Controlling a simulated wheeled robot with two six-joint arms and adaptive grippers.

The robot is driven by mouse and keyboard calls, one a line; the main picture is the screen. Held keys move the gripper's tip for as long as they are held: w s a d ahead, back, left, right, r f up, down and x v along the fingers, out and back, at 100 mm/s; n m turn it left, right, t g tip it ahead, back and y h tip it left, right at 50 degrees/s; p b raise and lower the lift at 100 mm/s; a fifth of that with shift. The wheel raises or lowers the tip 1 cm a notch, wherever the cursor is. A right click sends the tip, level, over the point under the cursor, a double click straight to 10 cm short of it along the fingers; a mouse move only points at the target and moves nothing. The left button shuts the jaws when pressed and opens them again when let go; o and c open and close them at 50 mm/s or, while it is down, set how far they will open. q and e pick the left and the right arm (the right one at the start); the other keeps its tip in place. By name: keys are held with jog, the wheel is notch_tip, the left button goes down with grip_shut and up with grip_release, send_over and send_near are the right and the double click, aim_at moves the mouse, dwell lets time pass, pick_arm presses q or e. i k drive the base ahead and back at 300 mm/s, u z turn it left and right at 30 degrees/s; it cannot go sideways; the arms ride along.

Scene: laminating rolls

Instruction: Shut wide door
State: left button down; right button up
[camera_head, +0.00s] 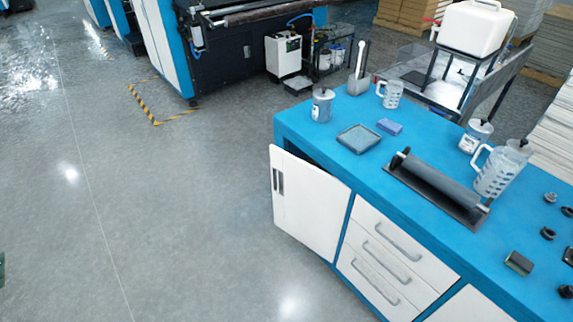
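The wide white door (308,208) is on the left end of the blue workbench (290,124). It stands ajar, with a dark gap showing along its top edge under the bench top. Its dark vertical handle (278,181) is near the door's left edge. The right edge of the door is beside the drawer stack.
White drawers (386,249) beside the door look closed. The bench top holds a roller (437,182), a grey tray (359,138), a blue sponge (389,126), jugs and jars. The grey floor (170,220) left of the door is clear. Machines stand behind.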

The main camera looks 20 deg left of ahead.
aim_at(310, 205)
jog(key=z, duration=0.45)
jog(key=k, duration=1)
jog(key=u, duration=0.4)
jog(key=i, duration=0.7)
jog(key=u, duration=0.65)
jog(key=i, duration=1)
jog(key=z, duration=0.8)
jog(key=i, duration=0.45)
jog(key=z, duration=0.45)
